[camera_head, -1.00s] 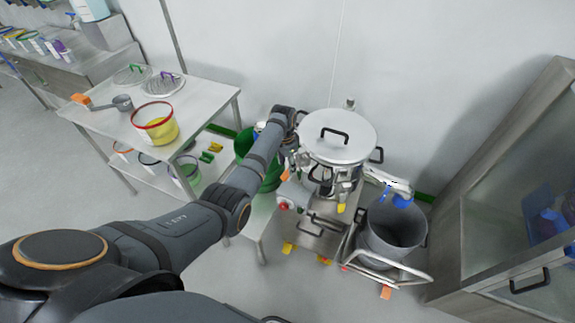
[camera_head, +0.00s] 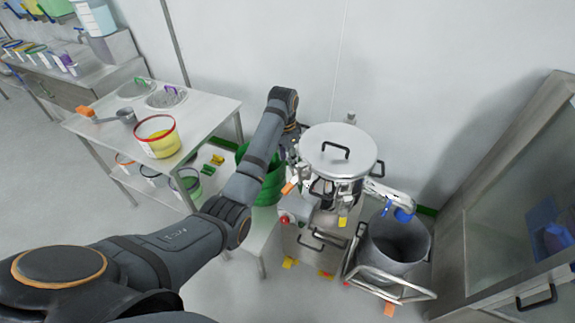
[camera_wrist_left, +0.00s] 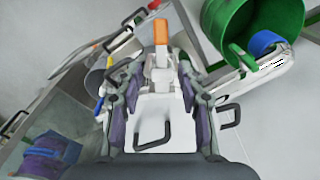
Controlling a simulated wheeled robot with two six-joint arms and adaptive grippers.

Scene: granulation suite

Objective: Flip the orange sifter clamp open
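The orange sifter clamp (camera_head: 290,187) sticks out from the left side of the round steel sifter (camera_head: 338,150), below its lid. In the left wrist view the orange clamp handle (camera_wrist_left: 161,31) shows at the end of a silver lever, past the fingertips and roughly centred between them. My left gripper (camera_head: 291,151) is beside the sifter's left edge, above the clamp. In the wrist view my left gripper (camera_wrist_left: 153,76) has its fingers spread, with nothing held between them. I cannot tell whether the clamp is latched. My right gripper is not in view.
A green drum (camera_head: 270,188) stands left of the sifter, close to my left arm. A grey bin (camera_head: 398,245) on a wheeled frame stands at right. A steel table (camera_head: 205,107) with a yellow tub (camera_head: 158,140) is at left. A glass-fronted cabinet (camera_head: 500,215) bounds the right.

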